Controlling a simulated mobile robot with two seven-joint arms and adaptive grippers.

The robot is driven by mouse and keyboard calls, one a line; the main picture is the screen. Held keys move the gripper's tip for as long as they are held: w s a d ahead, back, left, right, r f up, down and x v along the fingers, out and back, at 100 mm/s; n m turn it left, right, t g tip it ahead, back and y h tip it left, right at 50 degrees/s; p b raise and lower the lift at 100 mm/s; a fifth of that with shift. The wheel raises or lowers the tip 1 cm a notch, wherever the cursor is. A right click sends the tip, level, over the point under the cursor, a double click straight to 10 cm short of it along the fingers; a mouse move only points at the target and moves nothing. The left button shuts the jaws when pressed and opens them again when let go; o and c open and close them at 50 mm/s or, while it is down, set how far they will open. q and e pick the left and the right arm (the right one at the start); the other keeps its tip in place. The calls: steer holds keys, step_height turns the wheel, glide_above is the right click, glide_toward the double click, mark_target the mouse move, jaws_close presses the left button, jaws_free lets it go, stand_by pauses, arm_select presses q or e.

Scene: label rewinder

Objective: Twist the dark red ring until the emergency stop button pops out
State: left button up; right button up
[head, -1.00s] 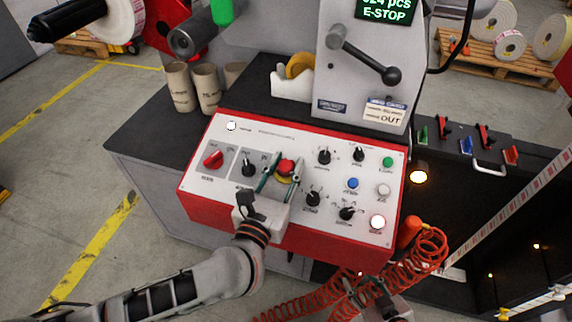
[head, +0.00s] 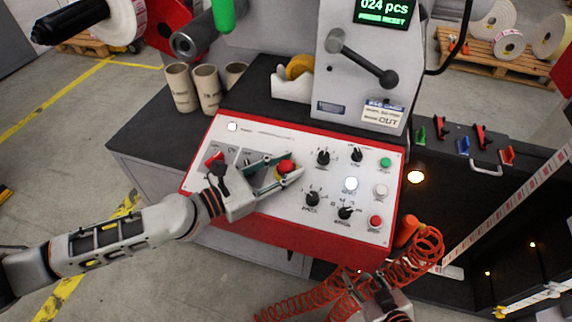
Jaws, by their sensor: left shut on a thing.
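The red emergency stop button (head: 286,166) sits on the white panel (head: 325,229) over a yellow base. My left gripper (head: 290,169) comes in from the lower left. Its two fingers lie on either side of the button, shut on the button's ring, which they mostly hide. The display (head: 384,12) reads "024 pcs" and "PRESS RESET". My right gripper (head: 362,284) is low in the picture, among red coiled hose, below the panel's front edge; its jaw opening is unclear.
Black knobs (head: 323,157), a lit white-blue button (head: 351,184), a green button (head: 385,162) and a red button (head: 375,221) are right of the grip. A red rotary switch (head: 214,160) is left.

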arm_select(q)
steer(key=shift+f+m+g, duration=0.1)
steer(key=shift+m+g, duration=0.2)
steer(key=o, duration=1.1)
steer(key=v, duration=1.2)
